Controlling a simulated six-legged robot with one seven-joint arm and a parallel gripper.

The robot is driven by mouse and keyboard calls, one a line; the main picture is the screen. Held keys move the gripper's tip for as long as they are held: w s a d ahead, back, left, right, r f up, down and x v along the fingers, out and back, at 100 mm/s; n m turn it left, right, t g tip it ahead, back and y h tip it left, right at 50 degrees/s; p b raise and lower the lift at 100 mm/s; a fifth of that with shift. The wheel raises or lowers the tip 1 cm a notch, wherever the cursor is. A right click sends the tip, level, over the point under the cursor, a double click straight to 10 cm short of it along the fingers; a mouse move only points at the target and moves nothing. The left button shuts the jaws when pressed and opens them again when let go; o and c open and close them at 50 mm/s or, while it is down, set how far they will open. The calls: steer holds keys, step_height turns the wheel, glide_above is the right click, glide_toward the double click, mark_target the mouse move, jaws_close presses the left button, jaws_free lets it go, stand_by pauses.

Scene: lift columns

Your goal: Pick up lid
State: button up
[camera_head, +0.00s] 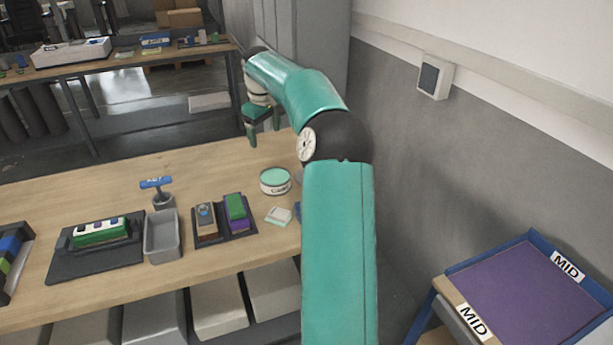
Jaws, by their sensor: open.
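A round white tin (275,187) with dark lettering stands upright on the wooden workbench, right of the middle. A pale green lid (275,175) appears to sit on its top. My gripper (264,136) is open, with two dark green fingers pointing down. It appears above the bench's far edge, beyond the tin and apart from it. Nothing shows between the fingers.
A small pale square item (279,215) lies just in front of the tin. A dark tray with coloured blocks (224,234), a grey bin (163,247) and a blue-handled tool (157,184) stand left. My arm hides the bench's right end. A blue-edged purple cart (530,292) stands lower right.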

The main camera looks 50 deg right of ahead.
steer(key=s+d+f+m, duration=0.1)
steer(key=s+d+f, duration=0.2)
steer(key=d, duration=0.4)
steer(key=s+d+f+m, duration=0.1)
steer(key=s+d+f, duration=0.25)
steer(key=d, duration=0.35)
steer(key=shift+y, duration=0.5)
steer(key=f, duration=0.7)
steer(key=shift+w+d+f, duration=0.15)
steer(key=shift+w+d, duration=0.05)
steer(key=shift+d, duration=0.1)
steer(key=shift+w+d+f, duration=0.1)
steer(key=shift+w+f, duration=0.1)
steer(key=shift+f, duration=0.8)
steer(key=shift+w+f, duration=0.2)
steer(key=shift+f, duration=0.85)
steer(key=shift+w+d+f, duration=0.1)
steer(key=shift+w+f, duration=0.1)
steer(key=shift+f, duration=0.8)
steer(key=c, duration=1.1)
